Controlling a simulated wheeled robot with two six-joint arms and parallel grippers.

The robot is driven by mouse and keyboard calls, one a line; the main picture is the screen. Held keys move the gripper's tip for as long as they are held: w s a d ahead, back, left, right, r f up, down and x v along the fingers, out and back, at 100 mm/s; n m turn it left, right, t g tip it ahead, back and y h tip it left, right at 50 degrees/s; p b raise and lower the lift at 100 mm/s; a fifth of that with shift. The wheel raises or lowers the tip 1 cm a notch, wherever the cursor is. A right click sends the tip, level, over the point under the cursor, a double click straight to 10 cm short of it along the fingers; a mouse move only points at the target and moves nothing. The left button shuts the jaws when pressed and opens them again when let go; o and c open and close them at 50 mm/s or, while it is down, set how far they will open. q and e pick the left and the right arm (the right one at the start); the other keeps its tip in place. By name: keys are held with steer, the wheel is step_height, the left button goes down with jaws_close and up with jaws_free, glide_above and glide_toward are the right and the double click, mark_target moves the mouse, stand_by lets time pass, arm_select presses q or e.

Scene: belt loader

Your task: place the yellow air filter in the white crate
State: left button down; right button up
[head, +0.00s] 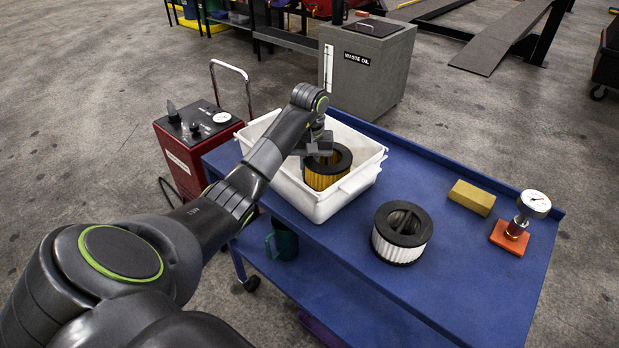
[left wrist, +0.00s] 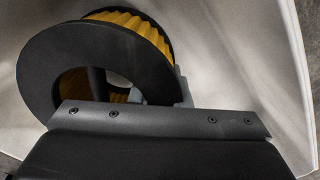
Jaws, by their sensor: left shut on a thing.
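The yellow air filter (head: 325,174) has black end rings and yellow pleats. It is inside the white crate (head: 357,183), toward the crate's near right part. My left gripper (head: 321,152) reaches down over the crate and is shut on the filter's ring. In the left wrist view, the filter (left wrist: 95,60) shows its black ring and yellow pleats, with the pale crate wall (left wrist: 245,60) behind it. Whether the filter's underside touches the crate floor is hidden. My right gripper is not in view.
The crate stands on the blue cart top (head: 440,270). A white air filter (head: 402,235), a yellow block (head: 472,197) and a dial gauge on an orange base (head: 510,238) lie to its right. A red machine (head: 180,165) stands left, and a grey waste oil bin (head: 362,75) behind.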

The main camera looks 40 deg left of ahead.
arm_select(q)
steer(key=shift+f, duration=0.9)
steer(key=shift+f, duration=0.1)
steer(key=shift+f, duration=0.15)
steer(key=c, duration=1.4)
jaws_free()
steer(key=shift+o, duration=0.2)
steer(key=shift+r, duration=0.25)
